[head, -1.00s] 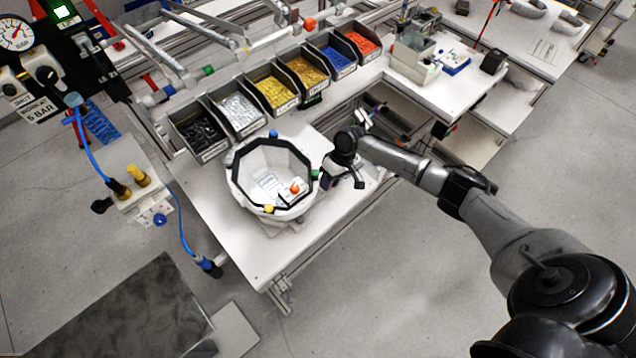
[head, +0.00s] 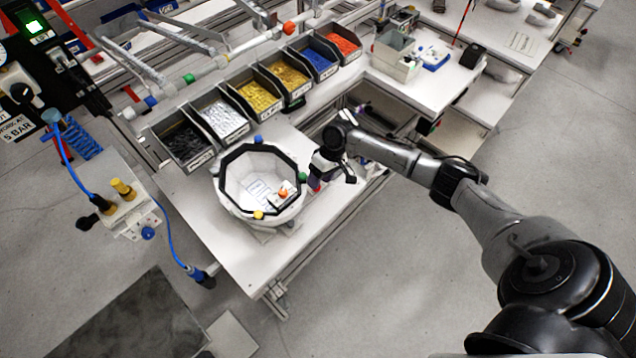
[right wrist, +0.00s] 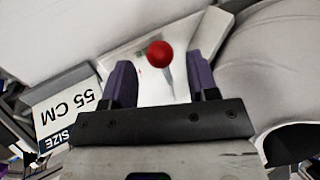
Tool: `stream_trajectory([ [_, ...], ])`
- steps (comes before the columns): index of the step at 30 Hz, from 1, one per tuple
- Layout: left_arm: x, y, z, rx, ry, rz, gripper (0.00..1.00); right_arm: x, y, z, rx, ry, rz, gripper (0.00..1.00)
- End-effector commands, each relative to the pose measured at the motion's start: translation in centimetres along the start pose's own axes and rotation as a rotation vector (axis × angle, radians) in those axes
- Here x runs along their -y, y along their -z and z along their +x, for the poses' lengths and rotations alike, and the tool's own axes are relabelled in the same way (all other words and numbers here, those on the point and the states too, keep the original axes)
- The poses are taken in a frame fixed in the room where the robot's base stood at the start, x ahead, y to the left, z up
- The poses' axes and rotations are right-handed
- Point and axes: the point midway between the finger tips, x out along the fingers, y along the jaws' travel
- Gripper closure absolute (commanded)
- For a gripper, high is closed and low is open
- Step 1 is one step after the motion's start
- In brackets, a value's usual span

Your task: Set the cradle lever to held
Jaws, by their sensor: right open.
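The white helmet shell (head: 238,203) with a dark angular rim sits open side up on the bench, with its cradle mostly hidden beneath it. In the right wrist view, a lever with a red ball knob (right wrist: 159,54) stands over a pale plate. My right gripper (head: 316,186) is beside the shell's right side. In its wrist view the open purple fingers (right wrist: 158,85) stand on either side of the lever's stem, apart from it, with the knob beyond the tips. The grey curved shell side (right wrist: 275,75) is at right. My left gripper is not in view.
A size card (right wrist: 70,108) reading 55 CM lies left of the fingers. Several parts bins (head: 255,95) line the bench's back edge. The white bench top (head: 215,235) is clear in front of the shell. A pneumatic block with a blue hose (head: 125,205) is at left.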

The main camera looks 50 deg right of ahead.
Motion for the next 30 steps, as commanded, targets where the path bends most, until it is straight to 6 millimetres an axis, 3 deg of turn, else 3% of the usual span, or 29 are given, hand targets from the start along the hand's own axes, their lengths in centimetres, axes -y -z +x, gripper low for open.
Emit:
stream_trajectory([
  [9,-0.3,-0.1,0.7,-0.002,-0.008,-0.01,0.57,-0.1,0.0,-6.4,-0.003,-0.002,-0.002,0.46],
  [15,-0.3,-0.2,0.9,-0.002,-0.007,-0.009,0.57,0.0,0.0,-9.4,-0.001,-0.001,-0.001,0.46],
  [21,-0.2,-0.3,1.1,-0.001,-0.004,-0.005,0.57,0.0,0.0,-11.1,0.0,0.0,-0.001,0.46],
  [30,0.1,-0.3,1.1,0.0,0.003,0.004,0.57,0.0,0.0,-11.6,0.0,0.001,0.0,0.46],
])
